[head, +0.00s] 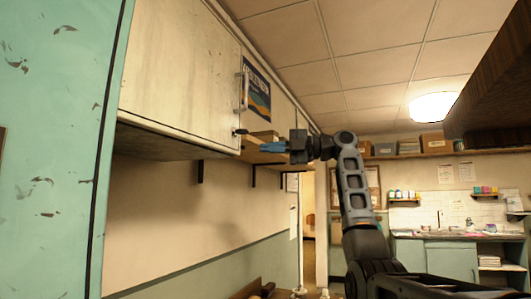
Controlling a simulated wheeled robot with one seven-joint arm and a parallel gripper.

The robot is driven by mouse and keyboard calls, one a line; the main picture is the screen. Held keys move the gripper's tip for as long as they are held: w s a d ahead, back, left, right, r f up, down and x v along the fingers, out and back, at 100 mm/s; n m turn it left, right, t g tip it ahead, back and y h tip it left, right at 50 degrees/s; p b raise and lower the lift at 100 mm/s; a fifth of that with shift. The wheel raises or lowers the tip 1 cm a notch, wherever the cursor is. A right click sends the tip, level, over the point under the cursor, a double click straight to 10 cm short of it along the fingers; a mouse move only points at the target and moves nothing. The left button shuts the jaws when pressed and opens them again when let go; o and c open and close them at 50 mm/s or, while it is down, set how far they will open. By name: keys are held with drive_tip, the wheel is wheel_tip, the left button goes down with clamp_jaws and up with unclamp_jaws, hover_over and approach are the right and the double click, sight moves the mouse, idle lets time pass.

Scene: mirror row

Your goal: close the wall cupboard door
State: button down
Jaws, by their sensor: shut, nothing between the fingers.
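The wall cupboard (180,145) hangs high on the left wall, seen from below. A pale, worn door panel (180,65) covers its front, with a bar handle (242,90) near the right edge. Beyond it is a panel with a blue and orange poster (258,90). I cannot tell how far the door stands open. My gripper (266,148) has blue fingers and points left, shut and empty, just right of the panel's lower right corner. I cannot tell whether it touches anything.
A wooden shelf board (262,157) on black brackets lies behind my fingers. A teal panel (50,150) stands close at the left. A dark wooden overhang (495,90) juts in at the upper right. A sink counter (445,236) is at the back right.

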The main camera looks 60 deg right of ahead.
drive_tip(key=s+d+b, duration=0.1)
drive_tip(key=s+d, duration=0.4)
drive_tip(key=d, duration=0.1)
drive_tip(key=shift+s+d, duration=0.2)
drive_tip(key=shift+s, duration=0.05)
